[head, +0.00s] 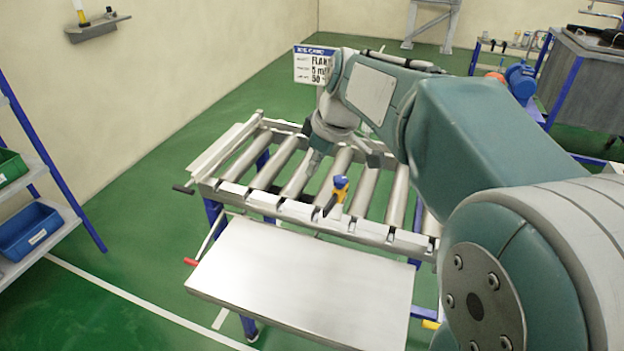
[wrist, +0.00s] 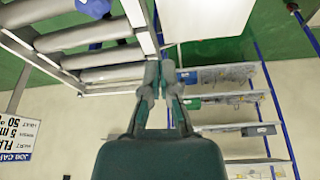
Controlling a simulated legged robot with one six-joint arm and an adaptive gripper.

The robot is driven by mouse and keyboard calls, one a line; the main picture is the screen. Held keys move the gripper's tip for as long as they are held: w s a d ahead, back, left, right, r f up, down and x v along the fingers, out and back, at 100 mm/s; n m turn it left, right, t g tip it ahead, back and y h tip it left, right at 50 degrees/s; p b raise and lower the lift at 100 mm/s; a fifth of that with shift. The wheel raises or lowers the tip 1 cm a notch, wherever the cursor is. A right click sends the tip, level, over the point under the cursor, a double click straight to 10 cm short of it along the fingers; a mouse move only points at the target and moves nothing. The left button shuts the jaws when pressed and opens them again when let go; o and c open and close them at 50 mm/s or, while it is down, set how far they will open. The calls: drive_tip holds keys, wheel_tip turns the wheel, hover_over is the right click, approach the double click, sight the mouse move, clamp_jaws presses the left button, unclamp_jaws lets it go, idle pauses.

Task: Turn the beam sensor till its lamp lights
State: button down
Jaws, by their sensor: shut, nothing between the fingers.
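The beam sensor (head: 340,187), a small yellow and blue unit on a dark bracket, stands at the near rail of the roller conveyor (head: 290,211) in the head view. I cannot make out its lamp or whether it is lit. My arm reaches over the rollers, and its end is behind the sensor and a little to its left, apparently apart from it. In the wrist view my gripper (wrist: 160,78) has its fingers close together with nothing held between them. I cannot surely pick out the sensor in the wrist view.
A bare metal table (head: 300,280) stands in front of the conveyor. A printed job card (head: 314,66) stands behind it. A red-tipped lever (head: 191,262) sticks out at the left. Shelves with a blue bin (head: 30,230) stand far left. The green floor between is clear.

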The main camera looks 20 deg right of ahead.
sight(328, 205)
wheel_tip(328, 205, down, 8)
drive_tip(key=d, duration=0.1)
drive_tip(key=shift+s+d+f, duration=0.25)
drive_tip(key=shift+s, duration=0.15)
drive_tip(key=shift+s+d, duration=0.45)
drive_tip(key=shift+s, duration=0.15)
